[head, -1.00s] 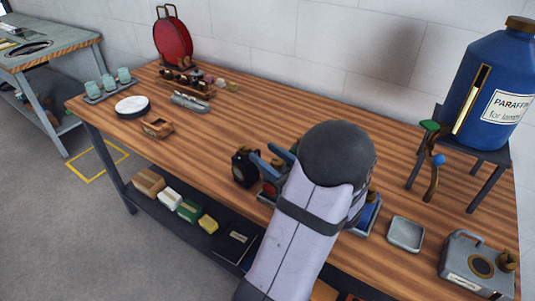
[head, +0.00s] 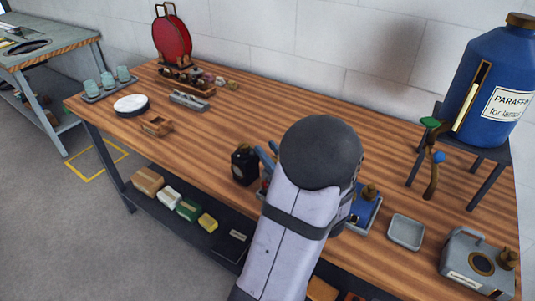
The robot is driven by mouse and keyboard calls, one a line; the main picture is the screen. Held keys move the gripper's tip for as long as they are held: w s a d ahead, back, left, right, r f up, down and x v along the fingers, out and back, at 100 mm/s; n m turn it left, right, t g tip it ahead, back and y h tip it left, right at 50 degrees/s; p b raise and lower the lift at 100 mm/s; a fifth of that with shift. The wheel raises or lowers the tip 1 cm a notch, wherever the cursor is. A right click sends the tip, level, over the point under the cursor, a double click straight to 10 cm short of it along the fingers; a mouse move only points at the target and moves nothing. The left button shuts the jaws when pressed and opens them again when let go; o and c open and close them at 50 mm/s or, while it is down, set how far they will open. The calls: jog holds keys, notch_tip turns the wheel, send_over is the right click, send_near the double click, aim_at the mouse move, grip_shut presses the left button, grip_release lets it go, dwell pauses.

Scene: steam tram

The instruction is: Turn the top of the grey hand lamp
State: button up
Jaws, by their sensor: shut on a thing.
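My gripper (head: 269,153) is mostly hidden behind my arm near the middle of the table. Two blue finger-like parts stick out to the left of the wrist, above a small object with some red on it. What the fingers hold is hidden, and I cannot make out the grey hand lamp or its top for certain. A black lamp-like canister (head: 244,167) stands upright just left of the fingers. A grey can-shaped body (head: 478,264) with a handle, a round ring and a brass cap stands at the right front, away from my gripper.
A blue lamp (head: 364,208) with a brass cap and an empty grey tray (head: 405,233) are right of my arm. A blue paraffin drum (head: 490,85) stands on a stand at the back right. The table's back middle is clear.

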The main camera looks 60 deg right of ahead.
jog(key=shift+s+d+m+g+h+b, duration=0.1)
jog(key=shift+d+m+g+h+b, duration=0.1)
jog(key=shift+m+g+h, duration=0.3)
jog(key=shift+s+d+m+g+h+b, duration=0.1)
jog(key=shift+m+g+h+b, duration=0.1)
jog(key=shift+m+h, duration=0.35)
jog(key=o, duration=1.1)
jog(key=shift+n, duration=0.25)
jog(key=shift+s+a+r+p, duration=0.1)
jog(key=shift+s+p, duration=0.1)
jog(key=shift+p, duration=0.8)
